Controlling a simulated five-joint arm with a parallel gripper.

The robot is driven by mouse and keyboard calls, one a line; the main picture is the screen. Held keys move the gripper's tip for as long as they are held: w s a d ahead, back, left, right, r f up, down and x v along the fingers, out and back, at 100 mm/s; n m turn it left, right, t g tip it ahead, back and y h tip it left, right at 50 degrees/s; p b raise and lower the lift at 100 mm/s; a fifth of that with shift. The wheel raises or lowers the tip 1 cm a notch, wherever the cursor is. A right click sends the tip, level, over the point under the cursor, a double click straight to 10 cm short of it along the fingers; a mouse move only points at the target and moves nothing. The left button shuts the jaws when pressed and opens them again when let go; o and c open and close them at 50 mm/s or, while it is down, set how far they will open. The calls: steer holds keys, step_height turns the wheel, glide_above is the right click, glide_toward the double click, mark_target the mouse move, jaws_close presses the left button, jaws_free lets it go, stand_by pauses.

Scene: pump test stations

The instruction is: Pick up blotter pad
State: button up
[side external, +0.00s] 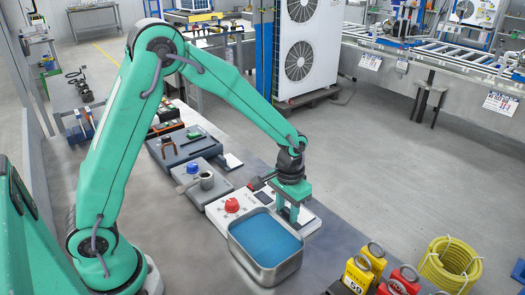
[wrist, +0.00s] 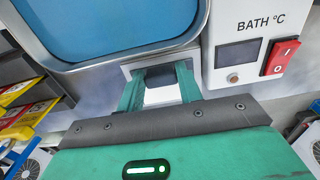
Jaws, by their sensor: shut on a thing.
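My gripper (side external: 290,214) points down beside the blue-filled metal bath. In the wrist view, its two green fingers (wrist: 160,76) are shut on a small dark piece (wrist: 160,78), which I take to be the blotter pad. A pale surface shows just below the dark piece, between the fingers. I cannot tell whether it belongs to the pad. The fingers hide the pad's sides, and in the side view I cannot make it out. Whether it touches the surface beneath is unclear.
The bath's metal rim (wrist: 120,63) is close to the fingers. A white control panel (wrist: 236,25) with a red switch (wrist: 281,57) stands to their right.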

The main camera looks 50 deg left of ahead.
steer(key=shift+r, duration=0.5)
step_height(320, 180, up, 3)
steer(key=shift+r, duration=0.15)
steer(key=s+d+r, duration=0.6)
steer(key=s+d, duration=0.1)
steer(key=d, duration=0.2)
steer(key=shift+s+r, duration=0.3)
steer(key=shift+r, duration=0.05)
steer(key=shift+w+a, duration=0.1)
steer(key=shift+a, duration=0.05)
steer(key=n, duration=0.5)
glide_toward(287, 211)
steer(key=s, duration=0.3)
steer(key=w+a+f+n, duration=0.1)
steer(key=a+f, duration=0.1)
steer(key=a, duration=0.5)
steer(key=w+a+f+n, duration=0.1)
steer(key=w+a+f, duration=0.1)
steer(key=a, duration=0.5)
steer(key=w+a+f+n, duration=0.2)
steer(key=a+f, duration=0.1)
steer(key=a, duration=0.4)
steer(key=shift+a+f, duration=0.15)
steer(key=shift+f, duration=0.05)
